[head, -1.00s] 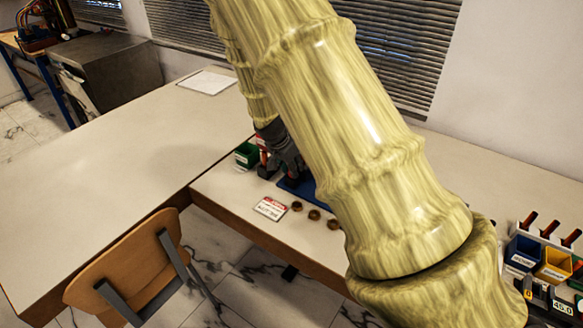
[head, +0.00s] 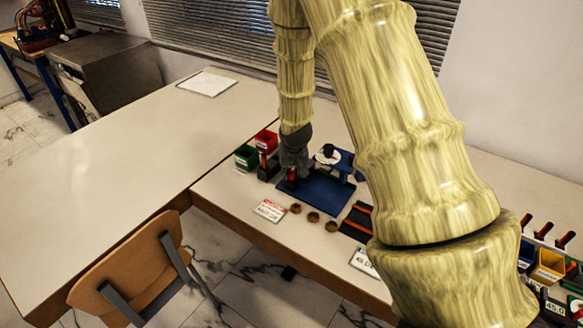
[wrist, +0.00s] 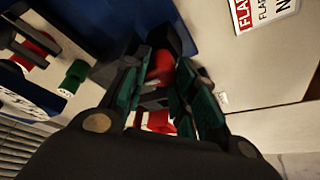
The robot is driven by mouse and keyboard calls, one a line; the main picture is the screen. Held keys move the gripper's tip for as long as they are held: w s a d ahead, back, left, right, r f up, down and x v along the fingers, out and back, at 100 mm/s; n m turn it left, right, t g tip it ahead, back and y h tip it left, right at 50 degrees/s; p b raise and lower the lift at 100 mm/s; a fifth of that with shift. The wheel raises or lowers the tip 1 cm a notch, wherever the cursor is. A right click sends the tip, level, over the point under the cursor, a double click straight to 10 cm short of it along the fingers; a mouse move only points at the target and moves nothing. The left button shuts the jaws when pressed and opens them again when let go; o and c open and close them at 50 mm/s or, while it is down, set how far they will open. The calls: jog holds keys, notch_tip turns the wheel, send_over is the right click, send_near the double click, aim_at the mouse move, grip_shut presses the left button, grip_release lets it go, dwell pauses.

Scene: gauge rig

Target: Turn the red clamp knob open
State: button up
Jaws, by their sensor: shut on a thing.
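The red clamp knob (wrist: 160,68) shows between the fingertips of my gripper (wrist: 158,82) in the wrist view, partly hidden by the dark green finger pads. My gripper is shut on it. In the head view my gripper (head: 291,174) points down at the left end of the blue base plate (head: 328,197), with a bit of red at its tips. The gauge with a white dial (head: 327,156) stands behind the plate, just right of the gripper. The dial also shows at the left edge of the wrist view (wrist: 28,96).
A green bin (head: 246,157) and a red bin (head: 265,139) stand left of the gripper. Several brown rings (head: 313,217) and a red-white sign (head: 269,210) lie in front. A dark tray (head: 357,222) lies to the right. The left table (head: 100,200) is mostly clear.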

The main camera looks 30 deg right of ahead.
jog(key=shift+n, duration=0.5)
jog(key=o, duration=1)
jog(key=shift+r, duration=0.1)
jog(key=shift+d+v, duration=0.2)
jog(key=shift+v, duration=5.7)
jog(key=shift+s+r, duration=0.1)
jog(key=shift+s, duration=0.05)
